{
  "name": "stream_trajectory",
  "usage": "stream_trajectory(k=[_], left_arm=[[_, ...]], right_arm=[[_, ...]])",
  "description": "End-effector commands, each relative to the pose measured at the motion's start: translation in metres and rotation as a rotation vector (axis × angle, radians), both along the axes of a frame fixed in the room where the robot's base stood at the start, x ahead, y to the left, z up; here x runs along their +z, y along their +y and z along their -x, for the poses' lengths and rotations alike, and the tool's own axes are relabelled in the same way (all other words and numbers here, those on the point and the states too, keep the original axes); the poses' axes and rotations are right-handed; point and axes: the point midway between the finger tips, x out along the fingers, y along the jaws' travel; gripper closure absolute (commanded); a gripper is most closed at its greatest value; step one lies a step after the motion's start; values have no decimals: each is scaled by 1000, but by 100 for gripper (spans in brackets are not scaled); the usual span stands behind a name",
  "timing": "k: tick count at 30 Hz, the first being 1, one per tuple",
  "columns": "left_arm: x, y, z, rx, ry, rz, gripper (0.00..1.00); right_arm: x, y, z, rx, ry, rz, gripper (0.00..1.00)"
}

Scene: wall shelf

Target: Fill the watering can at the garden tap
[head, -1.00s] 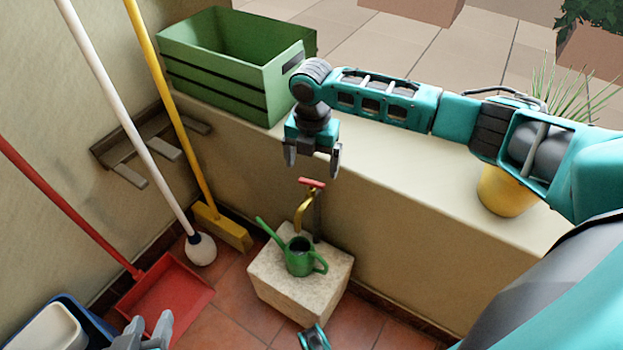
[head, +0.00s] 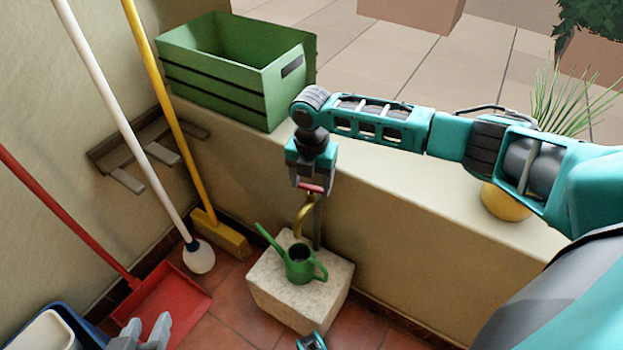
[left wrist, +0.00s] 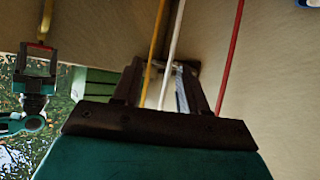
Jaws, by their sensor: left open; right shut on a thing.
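The green watering can (head: 299,266) stands upright on the stone block (head: 262,283), its open top under the brass tap spout (head: 304,212). No water stream shows. My right gripper (head: 311,187) points down and is shut on the red tap handle (head: 313,190), which its fingers partly hide. My left gripper (head: 152,330) is at the bottom left of the head view, low and well away from the can. In the left wrist view its fingers (left wrist: 160,85) are apart with nothing held. That view also shows my right gripper (left wrist: 36,75) by the brass tap (left wrist: 46,17).
A green crate (head: 215,85) and a yellow plant pot (head: 506,201) stand on the low wall (head: 440,235). A red dustpan (head: 165,300), a yellow broom (head: 222,236) and a white-handled mop (head: 199,255) stand at left. A blue bucket (head: 75,320) is at the bottom left.

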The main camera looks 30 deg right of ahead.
Motion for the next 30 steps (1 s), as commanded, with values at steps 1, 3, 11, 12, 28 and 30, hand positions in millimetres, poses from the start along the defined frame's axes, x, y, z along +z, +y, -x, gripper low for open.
stream_trajectory(k=[1,3,11,12,28,30], left_arm=[[-1,0,0,-1,1,-1,57],[-1,0,1,-1,1,-2,57],[1,1,1,-1,3,-3,57],[4,1,1,0,2,-3,57],[27,10,7,8,7,-22,57],[26,10,7,8,6,-22,57]], right_arm=[[0,0,0,0,1,1,43],[0,0,0,0,1,1,50],[1,0,0,-8,2,1,65],[3,0,0,-18,2,1,65],[0,-1,0,-249,2,0,64],[0,-1,0,-249,2,0,64]])
